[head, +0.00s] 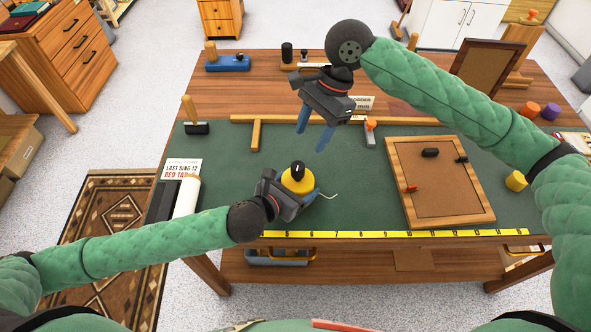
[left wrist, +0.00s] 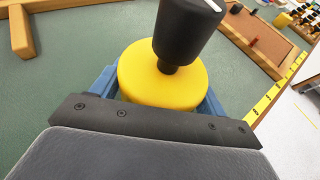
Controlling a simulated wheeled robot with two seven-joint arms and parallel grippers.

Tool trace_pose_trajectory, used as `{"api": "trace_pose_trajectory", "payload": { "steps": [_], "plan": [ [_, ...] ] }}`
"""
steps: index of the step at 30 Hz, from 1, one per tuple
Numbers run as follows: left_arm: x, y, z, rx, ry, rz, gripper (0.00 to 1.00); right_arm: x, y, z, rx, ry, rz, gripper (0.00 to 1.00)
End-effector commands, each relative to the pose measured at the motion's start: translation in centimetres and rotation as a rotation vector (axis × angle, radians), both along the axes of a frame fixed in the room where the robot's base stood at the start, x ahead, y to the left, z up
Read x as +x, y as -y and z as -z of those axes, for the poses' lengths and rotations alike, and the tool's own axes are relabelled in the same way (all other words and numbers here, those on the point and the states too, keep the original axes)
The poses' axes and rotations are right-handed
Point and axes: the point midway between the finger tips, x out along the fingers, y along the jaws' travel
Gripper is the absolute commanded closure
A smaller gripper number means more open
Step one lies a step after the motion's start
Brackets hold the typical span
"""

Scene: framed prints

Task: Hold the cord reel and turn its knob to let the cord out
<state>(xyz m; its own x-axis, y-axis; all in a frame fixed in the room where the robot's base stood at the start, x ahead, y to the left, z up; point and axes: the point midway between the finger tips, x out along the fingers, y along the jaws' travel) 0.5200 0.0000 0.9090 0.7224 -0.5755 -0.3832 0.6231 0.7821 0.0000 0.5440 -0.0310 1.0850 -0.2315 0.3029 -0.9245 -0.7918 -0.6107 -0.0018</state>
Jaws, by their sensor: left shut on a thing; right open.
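The cord reel (head: 297,182) is a round yellow drum standing on the green mat near the table's front edge. Its black knob (head: 297,169) stands upright on top, and a short pale cord (head: 329,196) comes out at its right. My left gripper (head: 304,190) is shut on the reel, with blue fingers on both sides of it. In the left wrist view, the yellow reel (left wrist: 165,80) sits between the fingers and the black knob (left wrist: 187,32) rises above it. My right gripper (head: 315,137) is open and empty, above the mat behind the reel, fingers pointing down.
A wooden frame with brown backing (head: 437,190) lies to the right, with small clips on it. A yellow ruler strip (head: 390,234) runs along the front edge. A wooden T-shaped piece (head: 255,135) lies behind. A white roll (head: 186,196) and sign (head: 182,169) are at left.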

Motion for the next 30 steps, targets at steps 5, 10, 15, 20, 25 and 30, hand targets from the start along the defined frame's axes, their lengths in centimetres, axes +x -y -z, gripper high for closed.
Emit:
{"api": "trace_pose_trajectory", "payload": {
  "steps": [5,10,15,20,25,30],
  "plan": [
    [0.0,0.0,0.0,0.000,0.000,0.000,0.60,-0.3,-0.3,1.0,0.000,-0.005,0.016,0.48],
    [0.0,0.0,0.0,0.000,0.000,0.000,0.60,-0.9,-1.1,3.4,0.000,-0.006,0.014,0.48],
    [0.0,0.0,0.0,0.000,0.000,0.001,0.60,-1.6,-2.0,6.2,0.000,-0.005,0.015,0.48],
    [0.0,0.0,0.0,0.000,0.000,0.001,0.60,-2.2,-2.8,8.6,0.000,-0.005,0.013,0.48],
    [0.0,0.0,0.0,0.000,0.000,0.001,0.60,-2.6,-3.3,10.2,0.000,-0.004,0.013,0.48],
    [0.0,0.0,0.0,0.000,0.000,0.000,0.60,-2.8,-3.6,11.0,0.001,-0.004,0.013,0.48]
  ]
}}
